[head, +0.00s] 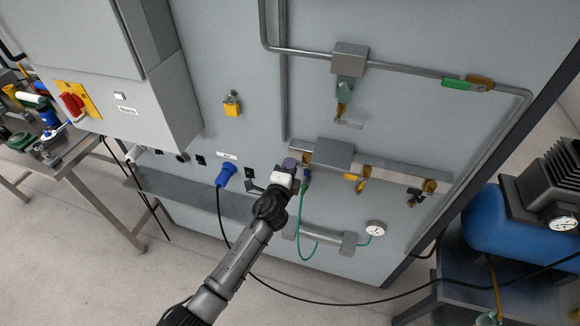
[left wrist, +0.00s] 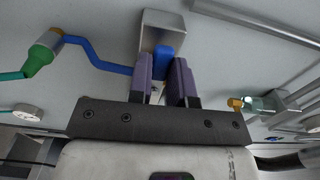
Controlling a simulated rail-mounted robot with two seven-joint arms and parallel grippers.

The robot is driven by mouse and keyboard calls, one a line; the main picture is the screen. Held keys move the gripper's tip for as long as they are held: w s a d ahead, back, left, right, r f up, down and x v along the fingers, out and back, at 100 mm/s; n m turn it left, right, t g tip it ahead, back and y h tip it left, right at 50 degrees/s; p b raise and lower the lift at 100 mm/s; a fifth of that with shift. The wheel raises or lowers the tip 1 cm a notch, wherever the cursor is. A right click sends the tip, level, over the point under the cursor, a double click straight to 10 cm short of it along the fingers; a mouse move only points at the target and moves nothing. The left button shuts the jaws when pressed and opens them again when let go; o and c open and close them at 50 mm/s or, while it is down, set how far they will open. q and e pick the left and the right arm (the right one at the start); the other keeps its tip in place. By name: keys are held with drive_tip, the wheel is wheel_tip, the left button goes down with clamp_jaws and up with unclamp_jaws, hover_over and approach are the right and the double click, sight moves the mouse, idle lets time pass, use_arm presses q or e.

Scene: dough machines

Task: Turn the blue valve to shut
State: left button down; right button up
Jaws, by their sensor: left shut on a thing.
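The blue valve (left wrist: 100,64) shows in the left wrist view as a bent blue lever. It runs from a green fitting (left wrist: 40,55) with a yellow ring to my left gripper (left wrist: 163,75). A blue piece stands between the two purple fingers, which are shut on it. In the head view my left gripper (head: 289,165) is at the wall panel, at the left end of the grey pipe block, and hides most of the valve. My right gripper is in neither view.
A grey manifold (head: 333,154) with brass valves lies just right of my gripper. A green hose (head: 300,225) hangs below it, near a gauge (head: 376,228). A blue plug (head: 226,174) with a black cable is to the left. A blue compressor tank (head: 485,225) stands at right.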

use_arm(q)
drive_tip(key=shift+r+m, duration=0.1)
drive_tip(key=shift+m, duration=0.2)
drive_tip(key=c, duration=1)
unclamp_jaws()
drive_tip(key=shift+c, duration=0.2)
drive_tip(key=p+v, duration=0.3)
drive_tip(key=v, duration=1.1)
drive_tip(key=shift+w, duration=0.1)
